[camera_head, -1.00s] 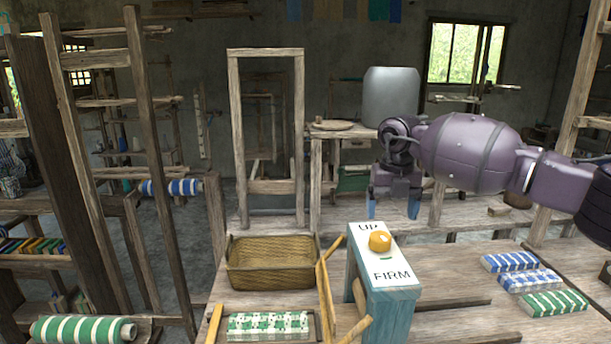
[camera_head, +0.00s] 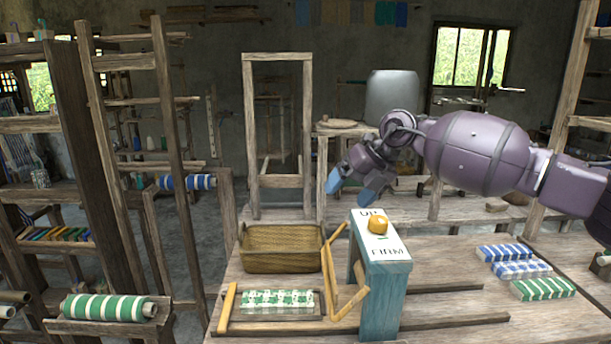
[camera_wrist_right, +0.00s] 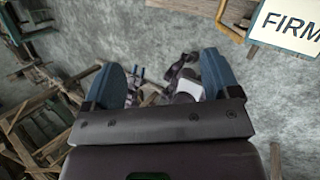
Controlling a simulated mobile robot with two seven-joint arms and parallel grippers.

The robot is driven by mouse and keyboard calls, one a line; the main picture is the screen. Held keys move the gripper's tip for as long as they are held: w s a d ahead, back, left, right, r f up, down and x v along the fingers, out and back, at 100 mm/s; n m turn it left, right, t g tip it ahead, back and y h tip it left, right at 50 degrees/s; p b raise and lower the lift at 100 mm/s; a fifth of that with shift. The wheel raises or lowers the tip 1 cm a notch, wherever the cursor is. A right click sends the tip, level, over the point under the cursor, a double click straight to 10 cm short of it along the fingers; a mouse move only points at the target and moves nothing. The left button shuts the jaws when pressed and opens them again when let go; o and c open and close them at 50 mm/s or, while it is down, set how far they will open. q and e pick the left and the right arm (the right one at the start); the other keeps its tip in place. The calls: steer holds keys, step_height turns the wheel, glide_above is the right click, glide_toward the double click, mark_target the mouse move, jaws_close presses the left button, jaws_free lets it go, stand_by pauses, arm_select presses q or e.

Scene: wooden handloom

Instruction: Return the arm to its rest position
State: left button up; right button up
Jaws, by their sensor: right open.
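My right gripper (camera_head: 350,188) comes in from the right in the head view, raised above the bench and pointing down and to the left. Its two blue fingertips are apart and hold nothing. In the right wrist view the open fingers (camera_wrist_right: 160,80) show against a grey floor. The teal box (camera_head: 385,290) with the orange knob (camera_head: 377,225) and a white UP/FIRM label stands just below and right of the fingertips. The label's corner (camera_wrist_right: 290,25) also shows at the top right of the wrist view. My left gripper is not in view.
A woven basket (camera_head: 282,260) sits left of the box. A green-patterned cloth (camera_head: 277,301) lies in front of it. Folded striped cloths (camera_head: 515,268) lie at the right. An upright wooden frame (camera_head: 248,140) stands behind. Wooden posts (camera_head: 90,170) stand at the left.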

steer(key=s+a+r+m+t+y, duration=0.1)
steer(key=s+a+r+y, duration=0.2)
steer(key=a+y, duration=0.25)
steer(key=s+a+r+y, duration=0.2)
steer(key=a+r+y, duration=0.25)
steer(key=a, duration=0.25)
steer(key=s+d+f+m+t+h, duration=0.3)
steer(key=d+f+m+t+h, duration=0.35)
steer(key=f+m, duration=0.7)
steer(key=s+d+f+m+t+h, duration=0.35)
steer(key=d+f+m+t, duration=0.45)
steer(key=d+f+m, duration=0.55)
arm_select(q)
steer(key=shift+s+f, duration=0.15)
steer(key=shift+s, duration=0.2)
arm_select(e)
steer(key=s+d+f+m+g+h, duration=0.2)
steer(key=s+d+f+m, duration=0.1)
steer(key=s+f, duration=0.4)
steer(key=s+d+f+m+g+h, duration=0.2)
steer(key=s+d+f+m, duration=0.1)
steer(key=s+f, duration=0.5)
steer(key=s+d+f+m+g+h, duration=0.2)
steer(key=s+d+f, duration=0.3)
steer(key=s+f, duration=0.3)
steer(key=s+m, duration=0.1)
steer(key=s, duration=0.2)
steer(key=shift+s+m+h, duration=0.2)
steer(key=shift+m+h, duration=0.1)
steer(key=shift+h, duration=0.1)
